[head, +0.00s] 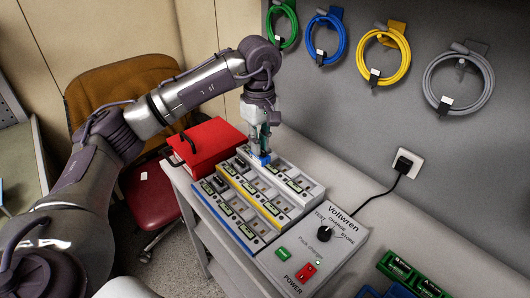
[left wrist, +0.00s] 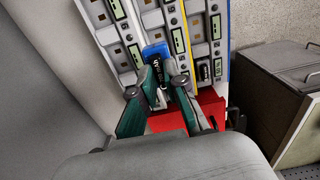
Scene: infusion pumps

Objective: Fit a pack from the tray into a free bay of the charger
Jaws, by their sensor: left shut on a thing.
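The charger (head: 335,228) is a grey unit marked Voltwren, with rows of bays edged in white, yellow and blue. My left gripper (head: 262,146) points down at the far end of its white row, shut on a blue-topped pack (head: 258,159). In the left wrist view, the pack (left wrist: 156,51) sits between the green fingers of the gripper (left wrist: 162,88), over the far end of a row; I cannot tell whether it is seated. A dark pack (left wrist: 204,70) stands in another row's far end. My right gripper is not in view.
A red box (head: 208,146) with a black handle stands close beyond the charger's far end. Coiled cables (head: 385,55) hang on the wall. A black cord (head: 385,187) runs from the charger to a wall socket. Bare counter (head: 385,225) lies between charger and wall.

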